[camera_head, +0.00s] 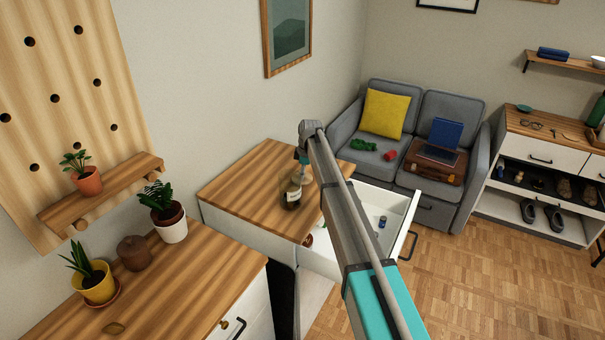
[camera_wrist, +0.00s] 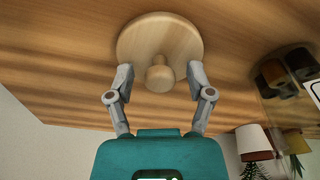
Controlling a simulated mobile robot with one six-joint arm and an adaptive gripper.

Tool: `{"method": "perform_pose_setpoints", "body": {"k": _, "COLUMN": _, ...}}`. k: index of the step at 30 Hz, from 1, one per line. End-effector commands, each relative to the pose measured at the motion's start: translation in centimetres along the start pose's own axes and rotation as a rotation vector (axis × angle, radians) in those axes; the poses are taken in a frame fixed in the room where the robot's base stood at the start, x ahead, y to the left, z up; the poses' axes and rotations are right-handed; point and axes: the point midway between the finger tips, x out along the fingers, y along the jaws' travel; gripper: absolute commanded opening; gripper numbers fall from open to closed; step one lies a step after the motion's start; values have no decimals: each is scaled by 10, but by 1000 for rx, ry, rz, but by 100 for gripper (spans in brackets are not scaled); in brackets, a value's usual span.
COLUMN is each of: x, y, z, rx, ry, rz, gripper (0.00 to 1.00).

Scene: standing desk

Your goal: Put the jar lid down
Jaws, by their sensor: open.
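The jar lid (camera_wrist: 160,36) is a round, pale wooden disc with a knob, seen in the wrist view lying against the wood-grain desk top (camera_head: 248,183). My gripper (camera_wrist: 160,76) is open, with one finger on each side of the knob. Gaps show between the fingers and the knob, so the lid is not gripped.
An open white drawer (camera_head: 398,212) juts out at the desk's front right. Potted plants (camera_head: 172,222) stand on the nearer cabinet. The desk top's left part is clear.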

Motion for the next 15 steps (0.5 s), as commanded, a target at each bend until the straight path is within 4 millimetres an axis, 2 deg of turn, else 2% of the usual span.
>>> {"method": "perform_pose_setpoints", "body": {"k": 8, "x": -2, "y": 0, "z": 0, "rx": 0, "ry": 0, "rz": 0, "gripper": 68}}
{"method": "perform_pose_setpoints", "body": {"k": 15, "x": -12, "y": 0, "z": -1, "rx": 0, "ry": 0, "rz": 0, "gripper": 68}}
